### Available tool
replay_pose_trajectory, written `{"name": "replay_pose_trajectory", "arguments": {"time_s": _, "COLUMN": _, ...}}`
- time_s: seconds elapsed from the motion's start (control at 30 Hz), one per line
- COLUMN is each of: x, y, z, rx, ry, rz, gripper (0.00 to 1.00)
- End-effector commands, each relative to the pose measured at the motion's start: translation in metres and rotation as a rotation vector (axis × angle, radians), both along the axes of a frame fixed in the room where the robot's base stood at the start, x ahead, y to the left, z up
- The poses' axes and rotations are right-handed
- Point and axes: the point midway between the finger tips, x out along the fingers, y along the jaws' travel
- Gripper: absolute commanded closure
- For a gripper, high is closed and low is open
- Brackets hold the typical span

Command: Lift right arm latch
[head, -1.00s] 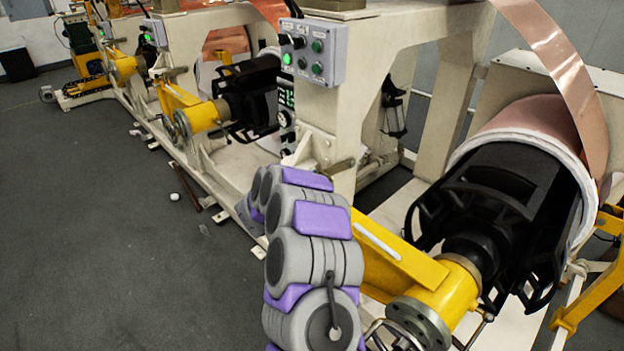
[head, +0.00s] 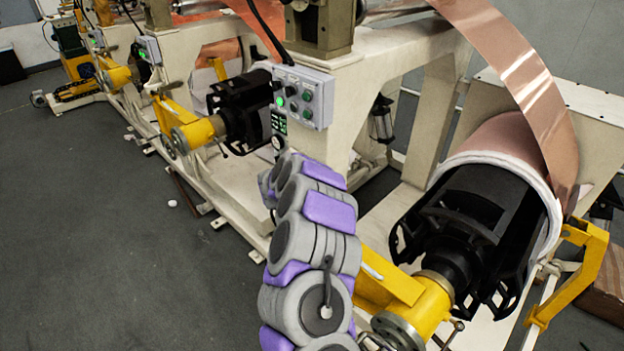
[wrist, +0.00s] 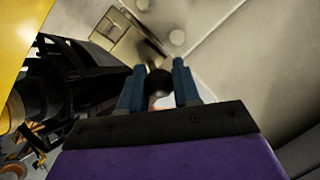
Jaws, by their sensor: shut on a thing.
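In the wrist view my gripper (wrist: 160,84) has two blue fingers standing on either side of a dark round knob (wrist: 158,82), shut on it. The knob looks like the end of the latch handle, but most of the handle is hidden. A metal block (wrist: 122,36) on a pale surface lies beyond the fingers. In the head view the yellow arm (head: 425,305) carries the black spindle (head: 470,235), and my own purple and grey arm stands to its left. My gripper is hidden in the head view.
A copper foil roll (head: 495,150) sits on the spindle, with a foil strip (head: 510,70) rising from it. A control box (head: 303,97) is on the cream machine frame (head: 345,85). A second yellow arm (head: 590,270) stands at right. Dark floor (head: 90,230) at left is mostly clear.

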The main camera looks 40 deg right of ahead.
Motion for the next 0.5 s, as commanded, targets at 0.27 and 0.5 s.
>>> {"name": "replay_pose_trajectory", "arguments": {"time_s": 0.27, "x": 0.002, "y": -0.020, "z": 0.023, "rx": -0.006, "ry": -0.004, "rz": -0.001, "gripper": 1.00}}
{"name": "replay_pose_trajectory", "arguments": {"time_s": 0.5, "x": 0.003, "y": -0.028, "z": 0.028, "rx": -0.007, "ry": -0.003, "rz": 0.000, "gripper": 1.00}}
